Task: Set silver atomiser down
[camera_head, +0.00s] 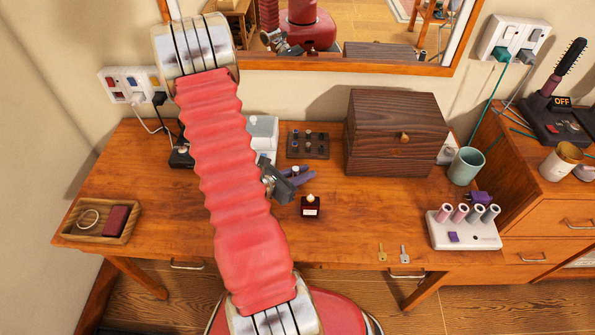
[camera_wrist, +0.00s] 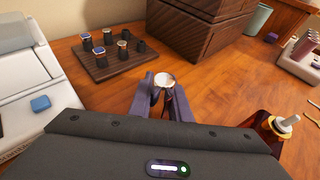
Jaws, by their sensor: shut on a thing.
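My gripper (camera_wrist: 163,95) is shut on the silver atomiser (camera_wrist: 164,80), whose round pale top shows between the two dark fingers in the wrist view. Most of the atomiser's body is hidden by the fingers, and I cannot tell whether its base touches the wood. In the head view my gripper (camera_head: 299,174) is over the middle of the wooden table (camera_head: 345,235), with a small bright top of the atomiser (camera_head: 295,169) just showing.
A dark rack (camera_head: 308,145) with several small pegs stands behind my gripper, with a dark wooden box (camera_head: 396,133) to its right. A small dark red bottle (camera_head: 311,207) is close in front. A grey-white device (camera_head: 263,133) stands to the left. The front right tabletop holds two keys (camera_head: 393,253).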

